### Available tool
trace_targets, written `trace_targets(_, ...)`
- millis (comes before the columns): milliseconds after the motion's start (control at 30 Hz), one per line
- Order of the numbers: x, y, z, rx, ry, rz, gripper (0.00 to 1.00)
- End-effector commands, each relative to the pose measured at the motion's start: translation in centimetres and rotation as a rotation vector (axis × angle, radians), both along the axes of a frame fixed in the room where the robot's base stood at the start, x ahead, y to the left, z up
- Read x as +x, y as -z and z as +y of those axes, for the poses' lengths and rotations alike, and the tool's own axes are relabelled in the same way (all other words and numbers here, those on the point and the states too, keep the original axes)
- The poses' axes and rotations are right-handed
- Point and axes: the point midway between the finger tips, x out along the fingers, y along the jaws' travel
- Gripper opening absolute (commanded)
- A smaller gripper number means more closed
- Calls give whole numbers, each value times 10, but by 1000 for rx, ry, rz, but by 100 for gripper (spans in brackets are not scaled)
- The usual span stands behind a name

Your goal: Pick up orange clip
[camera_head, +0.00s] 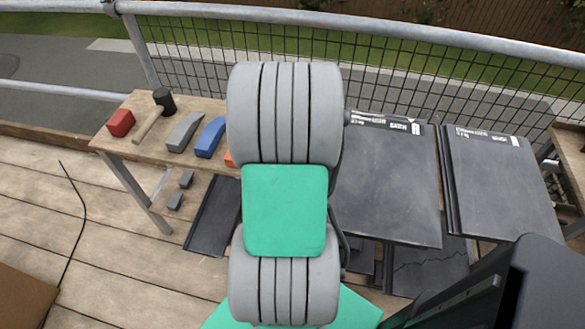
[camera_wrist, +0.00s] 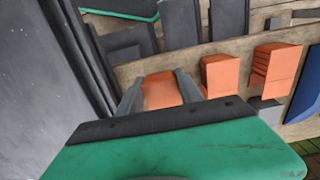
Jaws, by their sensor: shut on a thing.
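In the wrist view an orange clip (camera_wrist: 160,92) sits between the two dark fingers of my gripper (camera_wrist: 160,80). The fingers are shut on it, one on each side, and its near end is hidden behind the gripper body. It is over or on the wooden bench; I cannot tell whether it is lifted. Two more orange clips (camera_wrist: 220,76) (camera_wrist: 275,66) stand to the right of it. In the head view only an orange sliver (camera_head: 229,160) shows beside my arm, which hides the gripper.
The wooden bench (camera_head: 150,112) also holds a red block (camera_head: 121,122), a mallet (camera_head: 153,118), a grey clip (camera_head: 185,131) and a blue clip (camera_head: 211,137). Dark roof tiles (camera_head: 388,185) (camera_head: 500,185) lie to the right. A mesh railing (camera_head: 400,85) runs behind.

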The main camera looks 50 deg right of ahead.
Motion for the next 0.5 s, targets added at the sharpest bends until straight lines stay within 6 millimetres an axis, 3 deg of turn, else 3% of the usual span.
trace_targets(67, -2, -18, 6, -5, -1, -3, 0)
trace_targets(267, -21, -73, 50, -7, -2, -5, 0)
trace_targets(500, -47, -97, 110, -3, -2, -2, 0)
